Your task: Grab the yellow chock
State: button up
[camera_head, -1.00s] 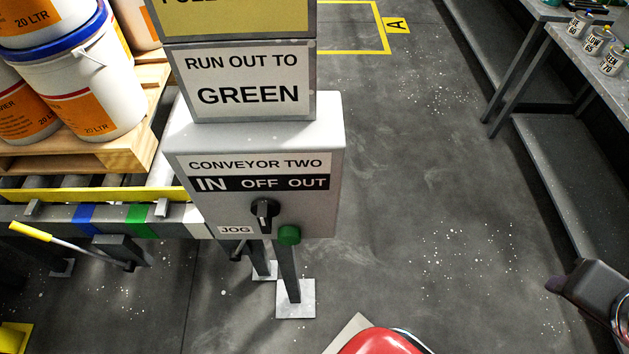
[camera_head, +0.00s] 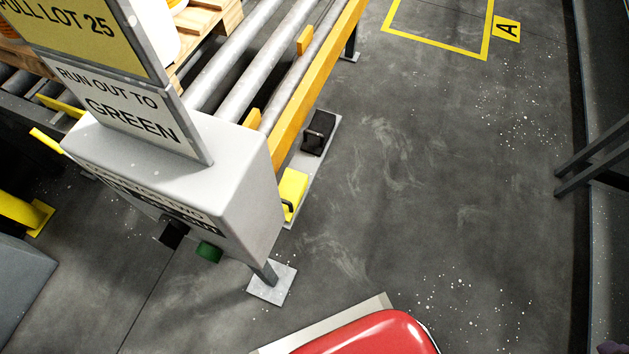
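The yellow chock (camera_head: 291,190) sits low beside the conveyor, just right of the grey control box. A black chock (camera_head: 319,133) sits farther along the same strip, apart from the yellow one. My gripper's fingers do not show; only a small dark bit is at the bottom right corner.
The control box (camera_head: 245,170) with its signs stands in front of the roller conveyor (camera_head: 290,130), its foot plate (camera_head: 272,283) on the floor. Open grey floor (camera_head: 430,180) lies to the right, with a yellow marked bay (camera_head: 440,48) beyond. A bench frame (camera_head: 600,160) edges the far right.

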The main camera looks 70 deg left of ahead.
aim_at(293, 183)
jog(key=z, duration=0.05)
jog(key=i, duration=0.35)
jog(key=u, duration=4.35)
